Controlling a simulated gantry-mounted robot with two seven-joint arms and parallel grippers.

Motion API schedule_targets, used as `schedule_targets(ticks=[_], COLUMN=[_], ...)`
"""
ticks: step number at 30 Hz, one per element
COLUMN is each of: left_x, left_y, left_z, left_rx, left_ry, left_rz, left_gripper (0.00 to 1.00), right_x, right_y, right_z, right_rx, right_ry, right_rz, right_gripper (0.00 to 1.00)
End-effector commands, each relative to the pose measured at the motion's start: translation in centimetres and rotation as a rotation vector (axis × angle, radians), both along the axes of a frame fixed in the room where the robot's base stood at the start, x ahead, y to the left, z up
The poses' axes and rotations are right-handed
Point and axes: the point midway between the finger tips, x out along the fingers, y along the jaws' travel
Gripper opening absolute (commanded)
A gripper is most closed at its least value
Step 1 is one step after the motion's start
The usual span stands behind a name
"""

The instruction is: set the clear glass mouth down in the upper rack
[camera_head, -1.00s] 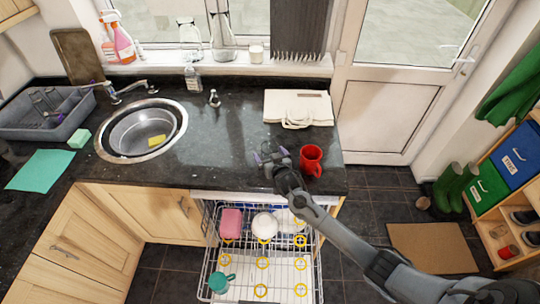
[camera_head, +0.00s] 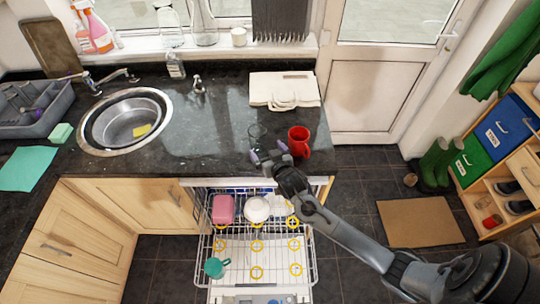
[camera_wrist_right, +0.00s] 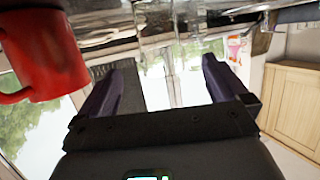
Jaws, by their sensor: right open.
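The clear glass (camera_head: 257,131) stands on the dark counter, left of a red mug (camera_head: 299,141). It is faint and hard to make out. My right gripper (camera_head: 267,155) is open and empty at the counter's front edge, just in front of the glass and apart from it in the head view. In the right wrist view the open fingers (camera_wrist_right: 160,80) point toward blurred clear glass shapes, with the counter at the top. The upper rack (camera_head: 236,222) is pulled out below the counter, with yellow rings marking spots. My left gripper is not in view.
The rack holds a pink item (camera_head: 223,209), a white bowl (camera_head: 257,210) and a teal mug (camera_head: 215,267); my right arm crosses near its right side. A sink (camera_head: 126,122) is to the left.

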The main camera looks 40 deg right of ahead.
Motion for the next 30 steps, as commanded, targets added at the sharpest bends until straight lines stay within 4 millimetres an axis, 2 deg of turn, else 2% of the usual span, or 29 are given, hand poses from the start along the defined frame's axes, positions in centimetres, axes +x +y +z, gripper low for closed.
schedule_targets(ticks=[7,11,14,18,21,24,27,30], left_x=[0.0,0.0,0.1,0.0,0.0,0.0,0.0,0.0], left_y=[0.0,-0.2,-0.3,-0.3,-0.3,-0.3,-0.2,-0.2], left_z=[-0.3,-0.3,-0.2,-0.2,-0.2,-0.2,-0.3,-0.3], left_rx=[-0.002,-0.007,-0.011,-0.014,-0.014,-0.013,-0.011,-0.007], left_ry=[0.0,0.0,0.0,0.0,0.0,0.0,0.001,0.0], left_rz=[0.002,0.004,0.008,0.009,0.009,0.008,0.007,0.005], left_gripper=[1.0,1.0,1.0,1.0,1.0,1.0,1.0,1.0], right_x=[-2.5,-5.5,-9.7,-17.0,-22.1,-26.0,-28.5,-29.7], right_y=[1.3,4.3,7.8,12.3,14.5,15.7,16.2,16.4], right_z=[0.1,-1.6,-3.3,-4.5,-4.4,-3.8,-3.3,-3.0], right_rx=[0.009,0.042,0.071,0.088,0.081,0.069,0.057,0.05], right_ry=[0.028,0.156,0.321,0.577,0.734,0.852,0.927,0.964], right_rz=[0.011,0.065,0.139,0.262,0.339,0.397,0.432,0.45], right_gripper=[1.0,1.0,1.0,1.0,1.0,1.0,1.0,1.0])
